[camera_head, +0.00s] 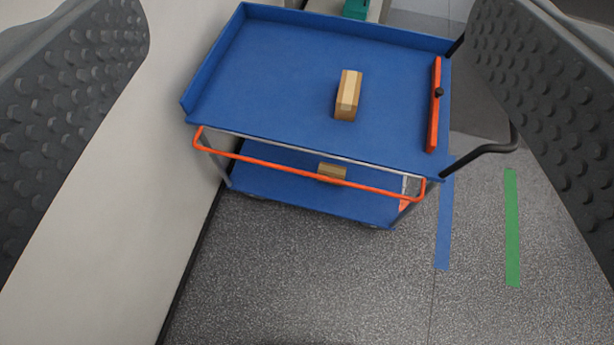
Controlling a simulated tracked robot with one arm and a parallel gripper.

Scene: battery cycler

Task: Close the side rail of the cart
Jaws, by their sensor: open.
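The blue cart (270,75) stands ahead, in the upper middle of the view, with a top tray and a lower shelf (270,178). Its orange side rail (310,172) runs along the near long side, hanging below the top tray's edge, in front of the gap above the lower shelf. My gripper (308,130) is open, with one dark studded finger at the left edge of the view and the other at the right edge. Nothing is between the fingers near the camera, and the gripper is apart from the rail.
A wooden block (348,95) lies on the top tray and another (332,172) on the lower shelf. An orange bar (435,105) with a black knob lies at the tray's right end, near a black handle (485,155). A pale wall (110,220) borders the left. Speckled floor (310,280) in front is clear.

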